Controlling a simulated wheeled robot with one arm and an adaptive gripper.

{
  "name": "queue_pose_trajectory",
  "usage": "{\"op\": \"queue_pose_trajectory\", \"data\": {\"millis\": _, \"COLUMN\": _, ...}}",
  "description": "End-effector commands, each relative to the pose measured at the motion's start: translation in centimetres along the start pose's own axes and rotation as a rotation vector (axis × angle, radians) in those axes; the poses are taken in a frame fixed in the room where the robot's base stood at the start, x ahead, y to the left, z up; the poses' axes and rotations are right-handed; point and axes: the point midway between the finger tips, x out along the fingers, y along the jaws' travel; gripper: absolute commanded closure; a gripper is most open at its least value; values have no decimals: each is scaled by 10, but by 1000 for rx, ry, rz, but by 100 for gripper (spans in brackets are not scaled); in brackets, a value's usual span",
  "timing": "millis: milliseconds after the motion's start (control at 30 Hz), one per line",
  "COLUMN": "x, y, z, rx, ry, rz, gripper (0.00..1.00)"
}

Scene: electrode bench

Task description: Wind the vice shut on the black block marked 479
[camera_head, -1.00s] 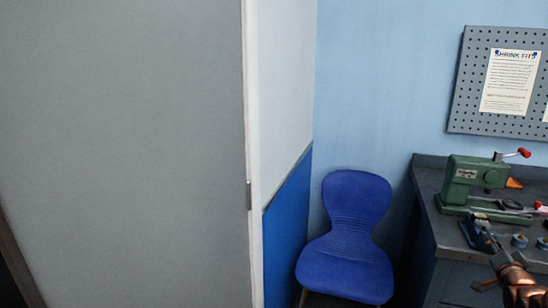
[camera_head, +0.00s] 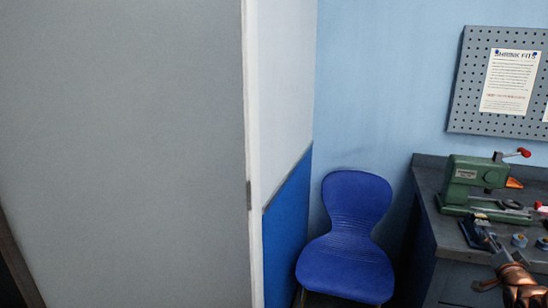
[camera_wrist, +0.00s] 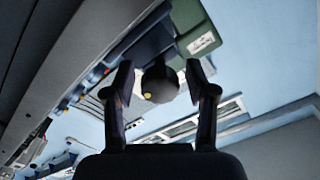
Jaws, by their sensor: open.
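A small dark blue device (camera_head: 478,232), possibly the vice, sits at the left front of the bench; its jaws are too small to make out. No black block marked 479 can be picked out, and no number is readable. In the wrist view my gripper (camera_wrist: 160,68) is open, its two dark fingers apart. A dark round knob (camera_wrist: 158,88) with a yellow spot shows between the fingers; I cannot tell whether they touch it. In the head view, my copper-coloured wrist is at the lower right, in front of the bench and close to the blue device.
A green machine (camera_head: 467,181) with a red-tipped crank (camera_head: 522,153) stands behind on the dark bench (camera_head: 428,180). Small round parts (camera_head: 519,240) lie to the right. A blue chair (camera_head: 348,245) stands left of the bench. A pegboard (camera_head: 470,95) hangs above.

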Motion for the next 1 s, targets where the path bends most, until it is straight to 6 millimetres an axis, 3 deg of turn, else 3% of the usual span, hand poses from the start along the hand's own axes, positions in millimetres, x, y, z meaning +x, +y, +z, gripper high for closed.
{"op": "queue_pose_trajectory", "data": {"millis": 1000, "x": -62, "y": 1, "z": 0, "rx": 1, "ry": -1, "rz": 3, "gripper": 44}}
